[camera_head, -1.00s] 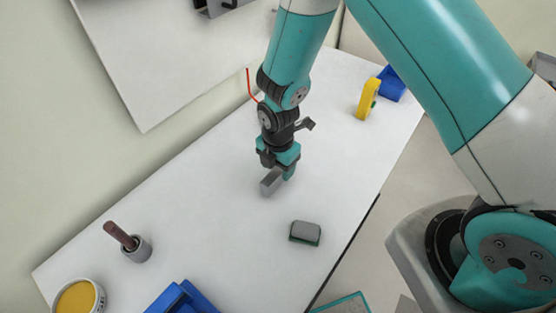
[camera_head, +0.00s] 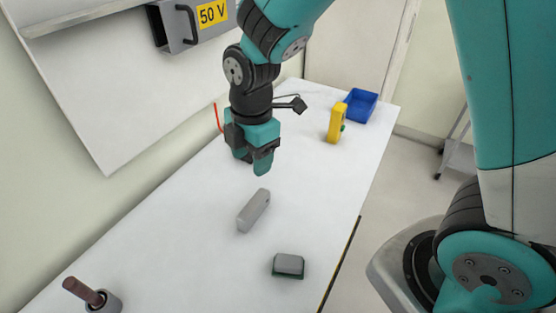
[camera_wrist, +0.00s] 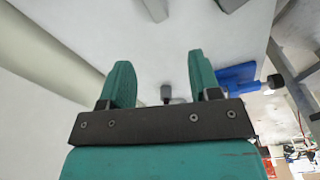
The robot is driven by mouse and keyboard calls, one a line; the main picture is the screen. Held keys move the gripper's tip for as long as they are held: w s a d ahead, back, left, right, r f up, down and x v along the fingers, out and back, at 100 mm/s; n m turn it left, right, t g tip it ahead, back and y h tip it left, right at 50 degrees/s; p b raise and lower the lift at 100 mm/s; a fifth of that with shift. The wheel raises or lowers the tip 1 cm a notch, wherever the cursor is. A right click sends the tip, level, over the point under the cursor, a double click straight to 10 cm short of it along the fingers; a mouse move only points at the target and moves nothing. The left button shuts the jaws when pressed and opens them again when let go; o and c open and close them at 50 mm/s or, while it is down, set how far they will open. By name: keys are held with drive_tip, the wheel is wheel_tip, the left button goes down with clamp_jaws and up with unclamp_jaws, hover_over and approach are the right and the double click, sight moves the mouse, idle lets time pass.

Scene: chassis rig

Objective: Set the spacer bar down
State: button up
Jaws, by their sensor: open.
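The spacer bar (camera_head: 254,210) is a plain grey bar lying on the white table (camera_head: 190,235) near its middle, slanted in the head view. My gripper (camera_head: 258,168) is above and behind the bar, apart from it, with teal fingers. In the wrist view my gripper (camera_wrist: 163,80) shows its two fingers spread with nothing between them. The bar cannot be made out for certain in the wrist view.
A grey and green block (camera_head: 289,265) lies in front of the bar. A yellow device (camera_head: 336,123) and a blue bin (camera_head: 361,105) stand at the far end. A brown-handled tool in a grey cup (camera_head: 104,300) is at the front left. A grey box marked 50 V (camera_head: 185,28) hangs behind.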

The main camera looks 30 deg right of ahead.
drive_tip(key=s+r+m+y, duration=0.3)
drive_tip(key=s+r+m, duration=0.9)
drive_tip(key=s+m, duration=0.2)
drive_tip(key=shift+s+d+r+m, duration=0.2)
drive_tip(key=shift+s+m, duration=0.1)
drive_tip(key=shift+s, duration=1.05)
